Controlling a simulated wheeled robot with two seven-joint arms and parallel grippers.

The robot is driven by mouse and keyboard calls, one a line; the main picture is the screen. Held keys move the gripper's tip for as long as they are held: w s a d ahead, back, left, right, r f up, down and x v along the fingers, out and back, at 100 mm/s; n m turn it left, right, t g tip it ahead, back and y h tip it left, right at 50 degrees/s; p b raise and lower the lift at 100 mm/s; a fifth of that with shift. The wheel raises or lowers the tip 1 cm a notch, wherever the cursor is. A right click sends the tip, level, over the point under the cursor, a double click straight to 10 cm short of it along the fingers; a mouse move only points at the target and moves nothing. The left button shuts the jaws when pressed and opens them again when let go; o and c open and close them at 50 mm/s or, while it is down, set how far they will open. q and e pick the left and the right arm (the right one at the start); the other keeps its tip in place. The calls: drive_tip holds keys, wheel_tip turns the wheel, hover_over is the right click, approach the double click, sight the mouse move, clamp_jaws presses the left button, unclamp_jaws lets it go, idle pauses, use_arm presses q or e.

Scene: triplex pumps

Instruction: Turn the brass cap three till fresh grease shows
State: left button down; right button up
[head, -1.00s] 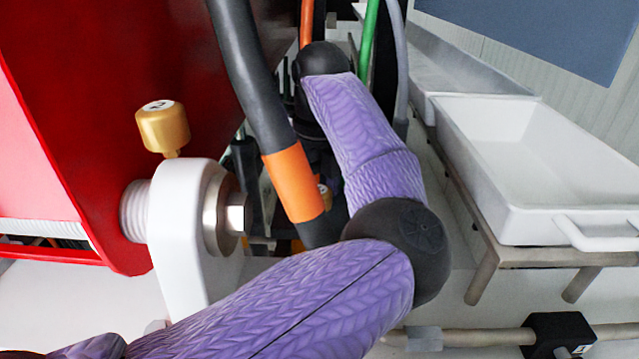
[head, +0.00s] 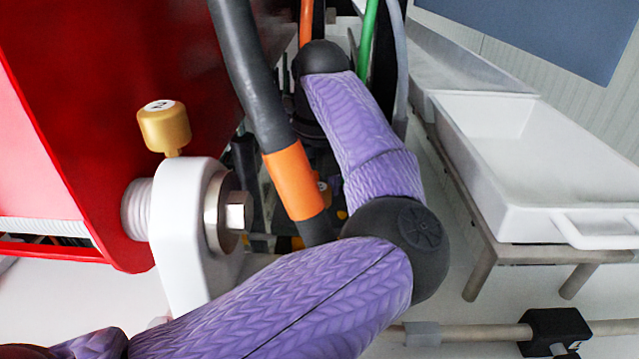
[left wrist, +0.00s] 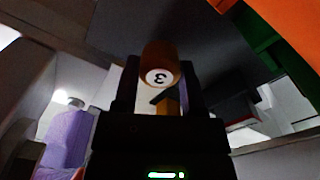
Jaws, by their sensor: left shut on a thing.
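In the left wrist view, a brass cap (left wrist: 161,54) with a white disc marked 3, seen upside down, stands between the dark fingers of my left gripper (left wrist: 160,70). The gripper is shut on this cap. Any grease at the cap is not visible. In the head view the left gripper is hidden behind my purple arm and the black hose. A small piece of brass (head: 324,188) shows just behind the hose's orange band; I cannot tell whether it is cap three. My right gripper is in neither view.
Another brass cap (head: 164,128), its mark apparently a sideways 2, stands above a white bearing block (head: 183,225) beside the red housing (head: 100,100). A black hose (head: 250,75) with an orange band crosses before my arm. A white tray (head: 500,190) stands on a rack at right.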

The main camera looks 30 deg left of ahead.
sight(320, 187)
use_arm(q)
drive_tip(key=shift+c, duration=0.7)
unclamp_jaws()
wheel_tip(320, 187, up, 10)
drive_tip(key=p, duration=0.3)
drive_tip(key=shift+w+f, duration=0.1)
drive_tip(key=shift+f, duration=0.05)
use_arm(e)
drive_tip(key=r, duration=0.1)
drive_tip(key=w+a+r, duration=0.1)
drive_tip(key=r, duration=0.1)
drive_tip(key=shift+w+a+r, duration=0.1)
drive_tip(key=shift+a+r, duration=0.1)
